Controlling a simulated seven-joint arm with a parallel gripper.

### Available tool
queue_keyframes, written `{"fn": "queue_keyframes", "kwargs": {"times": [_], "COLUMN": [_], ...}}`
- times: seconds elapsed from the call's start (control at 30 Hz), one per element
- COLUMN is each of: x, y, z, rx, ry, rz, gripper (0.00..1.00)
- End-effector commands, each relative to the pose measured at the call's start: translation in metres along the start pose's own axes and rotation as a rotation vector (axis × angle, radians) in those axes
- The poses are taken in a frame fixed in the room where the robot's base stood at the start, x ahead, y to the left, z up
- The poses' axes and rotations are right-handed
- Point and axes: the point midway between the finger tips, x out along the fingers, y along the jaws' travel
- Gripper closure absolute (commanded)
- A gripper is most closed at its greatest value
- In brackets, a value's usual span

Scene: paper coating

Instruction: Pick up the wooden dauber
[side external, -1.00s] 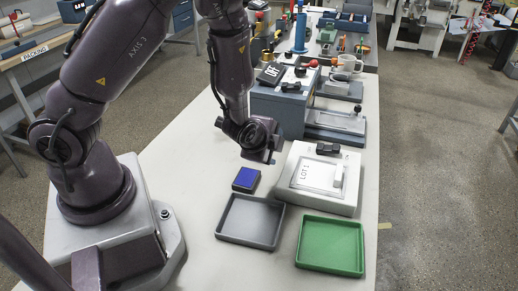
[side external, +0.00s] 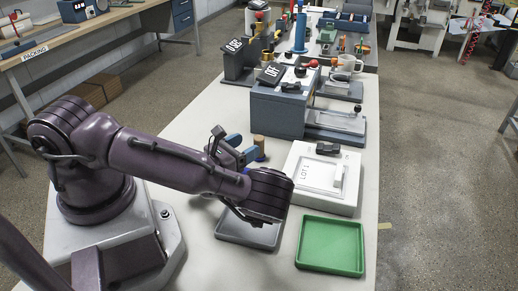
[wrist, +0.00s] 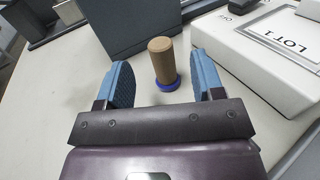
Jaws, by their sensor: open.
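The wooden dauber (wrist: 161,60) is a tan upright cylinder with a blue lower end, standing on the pale table. It also shows in the side external view (side external: 259,144), just beyond my fingers and partly covered by them. My gripper (side external: 243,148) is open, low over the table, its blue fingers pointing at the dauber. No contact shows.
The white LOT 1 block (side external: 311,192) stands to the right, and the grey-blue box (side external: 276,110) stands close behind the dauber. A grey tray (side external: 232,234), partly under my arm, and a green tray (side external: 330,245) lie in front.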

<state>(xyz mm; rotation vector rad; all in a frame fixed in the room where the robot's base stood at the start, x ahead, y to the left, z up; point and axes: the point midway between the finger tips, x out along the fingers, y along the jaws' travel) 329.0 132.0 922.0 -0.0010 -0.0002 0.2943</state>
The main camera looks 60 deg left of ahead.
Motion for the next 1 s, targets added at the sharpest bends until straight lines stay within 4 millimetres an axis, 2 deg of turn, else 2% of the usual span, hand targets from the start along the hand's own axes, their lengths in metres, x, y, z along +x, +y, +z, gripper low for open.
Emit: {"fn": "queue_keyframes", "kwargs": {"times": [0.27,0.53,0.67,0.87,1.0], "x": [0.028,0.066,0.073,0.074,0.073], "y": [0.0,0.0,0.0,0.0,0.0], "z": [0.0,0.0,0.0,0.0,0.0], "rx": [0.001,0.0,0.001,0.002,0.001], "ry": [-0.004,-0.002,-0.001,0.0,0.0], "rz": [-0.003,-0.002,-0.001,-0.002,-0.002], "gripper": [0.39,0.39,0.39,0.39,0.71]}}
